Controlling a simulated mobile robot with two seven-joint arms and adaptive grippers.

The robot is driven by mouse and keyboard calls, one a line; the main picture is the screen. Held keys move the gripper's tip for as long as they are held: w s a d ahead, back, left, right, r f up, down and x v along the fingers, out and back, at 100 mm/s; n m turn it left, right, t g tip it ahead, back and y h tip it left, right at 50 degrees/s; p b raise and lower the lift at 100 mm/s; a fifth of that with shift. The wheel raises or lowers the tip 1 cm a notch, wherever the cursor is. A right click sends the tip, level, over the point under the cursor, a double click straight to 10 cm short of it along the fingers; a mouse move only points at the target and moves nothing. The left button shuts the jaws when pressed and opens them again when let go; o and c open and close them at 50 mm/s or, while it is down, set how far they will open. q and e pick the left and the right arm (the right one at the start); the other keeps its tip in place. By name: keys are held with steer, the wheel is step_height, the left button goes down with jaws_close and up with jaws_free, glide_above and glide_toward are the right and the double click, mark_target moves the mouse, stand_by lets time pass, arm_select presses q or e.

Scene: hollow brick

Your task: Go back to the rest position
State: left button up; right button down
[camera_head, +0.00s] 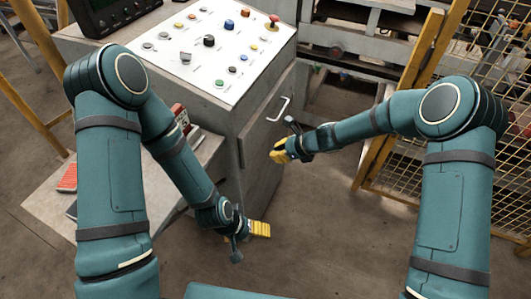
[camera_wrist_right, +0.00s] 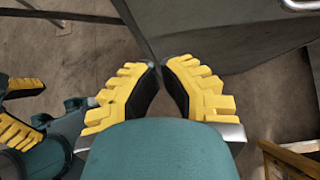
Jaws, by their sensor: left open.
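My left gripper (camera_head: 250,238) is low in the head view, in front of the grey cabinet and above the floor. It is open, and I see nothing in it; its fingers also show at the left edge of the right wrist view (camera_wrist_right: 20,108). My right gripper (camera_head: 281,151) is farther up in the head view, just right of the cabinet door and below its handle. Nothing is held there.
The cabinet (camera_head: 265,130) carries a white button panel (camera_head: 185,60) and a dark screen (camera_head: 108,12). A metal handle (camera_head: 279,110) sticks out from its door. A low bench (camera_head: 190,180) stands at left. Yellow mesh fencing (camera_head: 410,165) stands at right. The floor (camera_head: 320,230) between the arms is clear.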

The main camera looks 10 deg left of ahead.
steer(key=shift+v, duration=2.05)
steer(key=s+d+f+n+h, duration=0.1)
steer(key=s+d+f+n, duration=0.2)
steer(key=s+n, duration=0.3)
steer(key=s+d+f+n+h, duration=0.2)
steer(key=s+d+f+n, duration=0.2)
steer(key=s+n, duration=0.3)
steer(key=s+d+f+n+h, duration=0.2)
steer(key=s+d+f+n, duration=0.2)
steer(key=s, duration=0.6)
steer(key=shift+s+d+n+g, duration=0.2)
steer(key=shift+d+n+g, duration=0.2)
steer(key=shift+n, duration=0.8)
